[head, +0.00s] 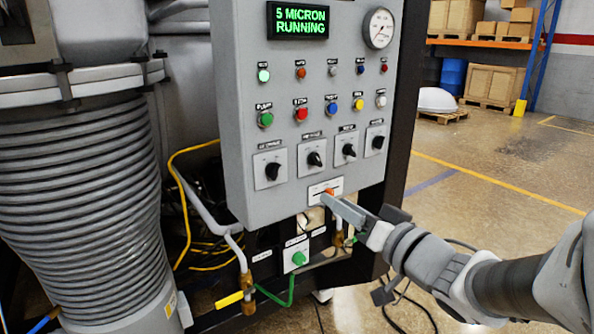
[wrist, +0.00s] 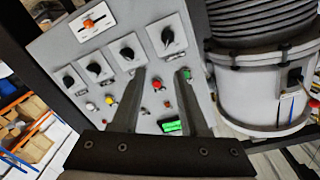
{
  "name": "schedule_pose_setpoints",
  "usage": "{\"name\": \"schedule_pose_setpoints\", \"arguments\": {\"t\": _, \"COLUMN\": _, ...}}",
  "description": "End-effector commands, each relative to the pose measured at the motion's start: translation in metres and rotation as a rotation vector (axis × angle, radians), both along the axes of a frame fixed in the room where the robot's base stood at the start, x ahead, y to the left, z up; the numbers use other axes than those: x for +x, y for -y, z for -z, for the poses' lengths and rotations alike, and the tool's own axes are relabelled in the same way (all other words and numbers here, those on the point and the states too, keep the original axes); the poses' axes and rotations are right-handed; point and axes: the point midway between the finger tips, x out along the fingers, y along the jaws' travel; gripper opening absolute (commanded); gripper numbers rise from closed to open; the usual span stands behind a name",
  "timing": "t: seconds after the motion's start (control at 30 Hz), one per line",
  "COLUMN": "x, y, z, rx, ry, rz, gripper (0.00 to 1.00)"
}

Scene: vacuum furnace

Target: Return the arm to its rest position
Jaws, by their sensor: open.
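My gripper (head: 343,211) is at the lower edge of the grey control panel (head: 240,120), with a fingertip just below the orange switch (head: 328,191) in the head view. Whether it touches the switch or the panel I cannot tell. In the wrist view my gripper (wrist: 163,82) has its two fingers spread apart with nothing between them. The panel fills the space beyond the fingers there, and the orange switch (wrist: 90,23) shows at the upper left, clear of them. My arm reaches in from the right in the head view.
The panel carries black rotary knobs (head: 272,171), coloured buttons, a gauge (head: 380,28) and a display (head: 298,21) reading "5 MICRON RUNNING". A green knob (head: 298,258) and brass-fitted pipes sit below. A ribbed bellows (head: 80,200) stands left. Open floor (head: 500,190) lies right.

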Motion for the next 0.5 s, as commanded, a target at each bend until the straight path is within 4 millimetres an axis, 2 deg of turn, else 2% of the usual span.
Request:
{"name": "schedule_pose_setpoints", "arguments": {"t": 0.07, "x": 0.005, "y": 0.009, "z": -0.007, "rx": -0.063, "ry": 0.013, "rz": 0.069, "gripper": 0.44}}
{"name": "schedule_pose_setpoints", "arguments": {"t": 0.27, "x": 0.009, "y": 0.052, "z": -0.004, "rx": -0.261, "ry": -0.048, "rz": 0.312, "gripper": 0.44}}
{"name": "schedule_pose_setpoints", "arguments": {"t": 0.37, "x": 0.001, "y": 0.072, "z": 0.001, "rx": -0.347, "ry": -0.115, "rz": 0.412, "gripper": 0.44}}
{"name": "schedule_pose_setpoints", "arguments": {"t": 0.5, "x": -0.019, "y": 0.092, "z": 0.013, "rx": -0.450, "ry": -0.241, "rz": 0.506, "gripper": 0.44}}
